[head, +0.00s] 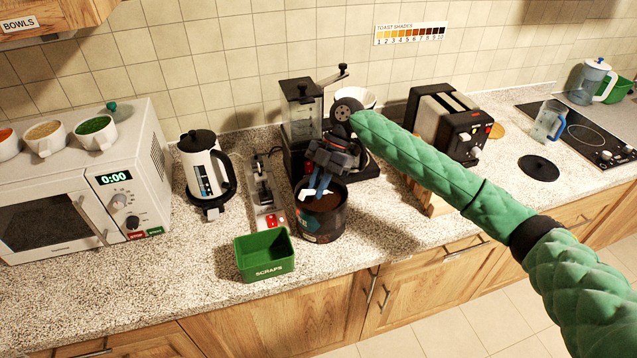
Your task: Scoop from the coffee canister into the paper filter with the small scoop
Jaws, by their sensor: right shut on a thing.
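The coffee canister (325,238), dark and open at the top with brown grounds inside, stands on the counter near the middle. My right gripper (318,191) points down over its mouth, fingertips at or just inside the rim. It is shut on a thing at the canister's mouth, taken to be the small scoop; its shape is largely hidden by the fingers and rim. The white paper filter (362,97) shows behind my right wrist, partly hidden by it. My left gripper is not in view.
A black grinder (300,112) stands close behind the canister. A toaster (450,125) stands right. The front counter left of the bin is clear.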

